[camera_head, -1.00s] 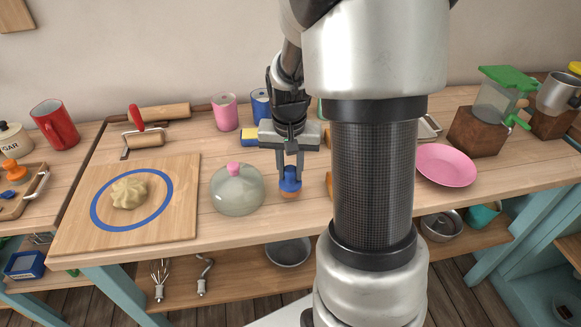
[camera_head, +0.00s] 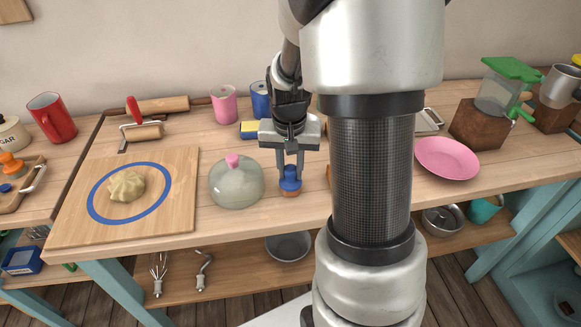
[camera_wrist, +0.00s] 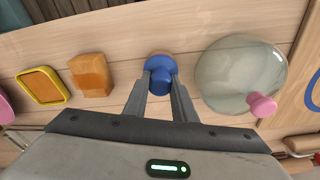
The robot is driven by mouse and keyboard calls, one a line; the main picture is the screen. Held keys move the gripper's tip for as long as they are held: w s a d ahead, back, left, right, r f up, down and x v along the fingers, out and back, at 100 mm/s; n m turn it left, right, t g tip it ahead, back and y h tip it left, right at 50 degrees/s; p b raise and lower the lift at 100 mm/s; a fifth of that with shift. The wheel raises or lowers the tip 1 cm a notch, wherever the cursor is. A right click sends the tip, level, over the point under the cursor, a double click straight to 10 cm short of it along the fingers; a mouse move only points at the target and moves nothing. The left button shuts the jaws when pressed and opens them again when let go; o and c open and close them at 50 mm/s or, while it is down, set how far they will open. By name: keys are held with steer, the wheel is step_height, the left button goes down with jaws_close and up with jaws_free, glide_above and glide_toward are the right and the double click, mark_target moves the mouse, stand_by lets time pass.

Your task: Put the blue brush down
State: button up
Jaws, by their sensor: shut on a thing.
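The blue brush (camera_head: 290,180) has a blue knob-like top and an orange-brown lower part. It stands upright at the table top, near the front edge, just right of the glass dome. My gripper (camera_head: 291,168) points down and is shut on its blue top. In the wrist view the brush (camera_wrist: 160,72) sits between the two fingertips (camera_wrist: 161,78). Whether its underside touches the wood cannot be told for certain.
The glass dome with pink knob (camera_head: 237,183) stands close on the left. A cutting board (camera_head: 180,215) with dough (camera_head: 127,186) lies further left. A yellow-rimmed sponge-like block (camera_wrist: 42,86) and an orange block (camera_wrist: 90,75) lie nearby. A pink plate (camera_head: 447,158) is at right.

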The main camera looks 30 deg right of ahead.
steer(key=shift+f, duration=0.25)
stand_by(0.4)
steer(key=o, duration=1)
steer(key=r, duration=0.5)
steer(key=s+a+r+p, duration=0.1)
steer(key=r, duration=0.5)
steer(key=s+r, duration=0.1)
steer(key=r, duration=0.5)
steer(key=shift+s+a+r+p, duration=0.1)
steer(key=shift+a+p, duration=0.1)
steer(key=shift+p, duration=0.2)
jaws_close()
steer(key=shift+r, duration=0.1)
step_height(320, 180, up, 12)
steer(key=s+p, duration=0.1)
steer(key=p, duration=0.8)
steer(key=shift+s+a+f, duration=0.2)
steer(key=shift+s+a, duration=0.05)
steer(key=shift+a, duration=0.2)
